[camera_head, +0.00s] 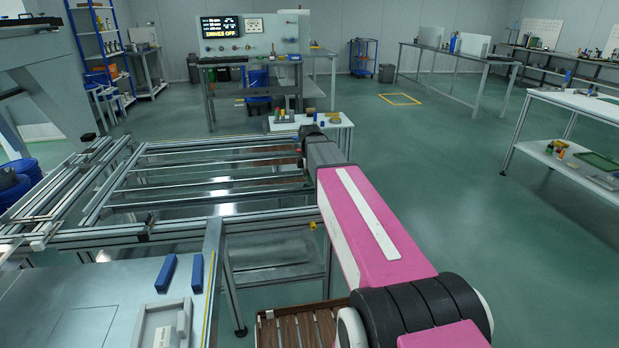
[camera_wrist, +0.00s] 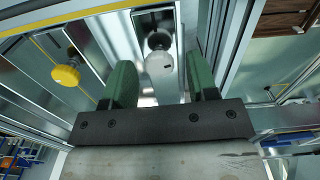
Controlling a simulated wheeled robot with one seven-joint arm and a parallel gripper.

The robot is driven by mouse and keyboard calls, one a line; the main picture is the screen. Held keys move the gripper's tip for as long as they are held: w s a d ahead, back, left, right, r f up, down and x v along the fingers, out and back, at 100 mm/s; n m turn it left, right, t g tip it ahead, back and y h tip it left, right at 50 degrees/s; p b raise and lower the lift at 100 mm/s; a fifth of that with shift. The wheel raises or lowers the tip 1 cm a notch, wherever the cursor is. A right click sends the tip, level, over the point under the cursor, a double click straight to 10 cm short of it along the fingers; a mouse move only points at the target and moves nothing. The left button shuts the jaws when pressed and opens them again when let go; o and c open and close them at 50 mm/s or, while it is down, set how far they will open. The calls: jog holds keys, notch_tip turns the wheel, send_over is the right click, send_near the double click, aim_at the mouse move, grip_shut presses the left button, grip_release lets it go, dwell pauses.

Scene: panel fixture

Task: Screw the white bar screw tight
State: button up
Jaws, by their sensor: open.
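The white bar screw (camera_wrist: 159,62) shows in the wrist view as a pale round end below a second rounded part, in front of a metal profile. My gripper (camera_wrist: 161,80) is open, with its two green fingers apart on either side of the screw's line. The screw appears between the fingers in the picture, with a visible gap on both sides. I cannot tell its depth relative to the fingertips, and I see no finger touching it. In the head view my pink arm reaches out to the frame, and the screw cannot be made out there.
A yellow knob (camera_wrist: 66,75) sits left of the fingers in the wrist view; a yellow knob (camera_head: 312,226) also shows on the frame in the head view. Aluminium rails (camera_head: 180,235) surround the work area. A wooden slatted crate (camera_head: 300,328) stands below my arm. Open floor lies right.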

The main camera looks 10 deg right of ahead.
jog(key=c, duration=0.9)
jog(key=shift+m, duration=0.3)
